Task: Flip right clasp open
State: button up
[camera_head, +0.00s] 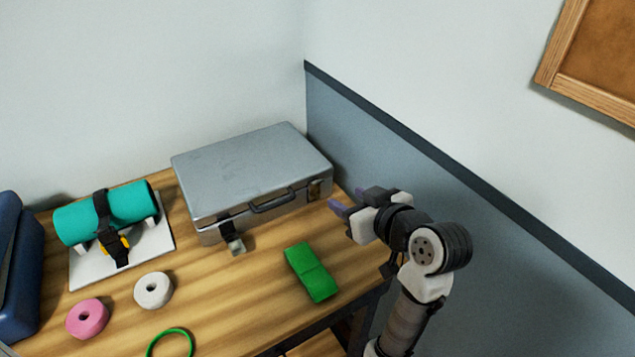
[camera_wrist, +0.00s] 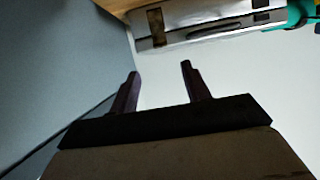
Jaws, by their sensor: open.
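A grey metal case (camera_head: 250,172) lies closed on the wooden table, with a dark handle (camera_head: 272,203) on its front. The right clasp (camera_head: 315,189) is a dark, brassy piece at the front's right end; it looks flat against the case. In the wrist view the right clasp (camera_wrist: 155,26) is the one on the left. The left clasp (camera_head: 230,236) hangs out from the front, its grey plate standing off the case. My gripper (camera_head: 344,203) is open and empty, to the right of the case and apart from the right clasp. Its two purple fingers show in the wrist view (camera_wrist: 159,68).
A green block (camera_head: 311,272) lies on the table (camera_head: 215,290) in front of the case. A teal roll (camera_head: 135,208) strapped on a white base, white and pink rings, and a green hoop are at left. A blue-grey wall (camera_head: 420,190) stands close on the right.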

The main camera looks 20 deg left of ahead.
aim_at(319, 183)
jog(key=p+x, duration=0.1)
jog(key=x, duration=1)
jog(key=shift+w+a+p, duration=0.2)
jog(key=shift+a+p, duration=0.05)
jog(key=shift+p, duration=0.15)
jog(key=shift+c, duration=0.2)
grip_shut()
